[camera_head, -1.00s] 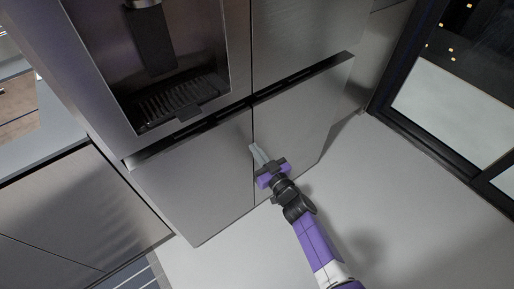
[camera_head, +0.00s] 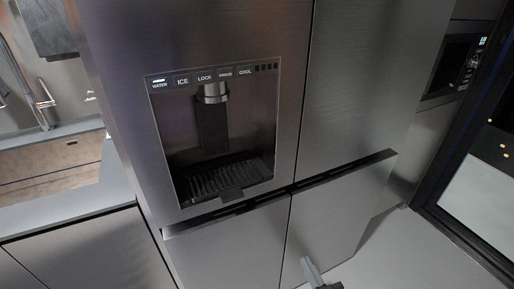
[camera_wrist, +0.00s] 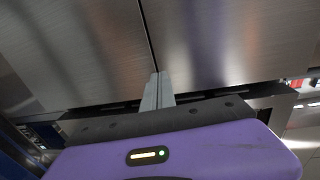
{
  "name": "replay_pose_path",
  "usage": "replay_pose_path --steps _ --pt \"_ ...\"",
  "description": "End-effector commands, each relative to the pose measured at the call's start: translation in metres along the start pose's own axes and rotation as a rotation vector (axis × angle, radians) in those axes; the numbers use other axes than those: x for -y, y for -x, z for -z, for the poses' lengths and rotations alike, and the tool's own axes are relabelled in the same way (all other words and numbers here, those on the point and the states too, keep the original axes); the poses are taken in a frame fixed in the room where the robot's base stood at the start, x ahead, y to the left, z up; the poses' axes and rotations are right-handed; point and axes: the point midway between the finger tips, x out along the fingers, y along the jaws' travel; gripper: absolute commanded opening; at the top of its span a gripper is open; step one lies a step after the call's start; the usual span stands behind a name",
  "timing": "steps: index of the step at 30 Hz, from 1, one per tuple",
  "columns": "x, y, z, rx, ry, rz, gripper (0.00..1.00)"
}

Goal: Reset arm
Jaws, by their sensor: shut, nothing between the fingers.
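My gripper (camera_head: 311,268) shows at the bottom edge of the head view, with only its grey fingers and a dark part in frame. In the wrist view the two fingers of my gripper (camera_wrist: 158,91) are pressed together with nothing between them. The purple gripper body fills the bottom of that view. The fingers are in front of the steel fridge (camera_head: 350,90), near the seam between its lower doors. I cannot tell whether they touch it. The rest of my arm is out of the head view.
The fridge has a water and ice dispenser (camera_head: 215,140). A counter (camera_head: 70,195) with a sink (camera_head: 50,165) and tap (camera_head: 42,103) stands at the left. A dark-framed glass door (camera_head: 480,200) is at the right. Light floor (camera_head: 385,250) is clear at lower right.

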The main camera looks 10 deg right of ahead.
Motion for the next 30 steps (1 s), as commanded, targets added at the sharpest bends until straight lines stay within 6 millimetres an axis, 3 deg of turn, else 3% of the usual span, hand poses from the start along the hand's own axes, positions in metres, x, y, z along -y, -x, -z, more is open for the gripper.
replay_pose_path --steps 5,8,11,17,30 --pt "-0.005 -0.001 0.001 0.003 0.055 -0.019 0.00" --pt "-0.015 -0.007 0.032 -0.043 0.104 -0.057 0.00" --pt "-0.018 0.010 0.052 -0.067 0.140 -0.096 0.00" --pt "-0.011 0.067 0.078 -0.070 0.173 -0.151 0.00" --pt "0.033 0.228 0.143 0.037 0.128 -0.203 0.00"
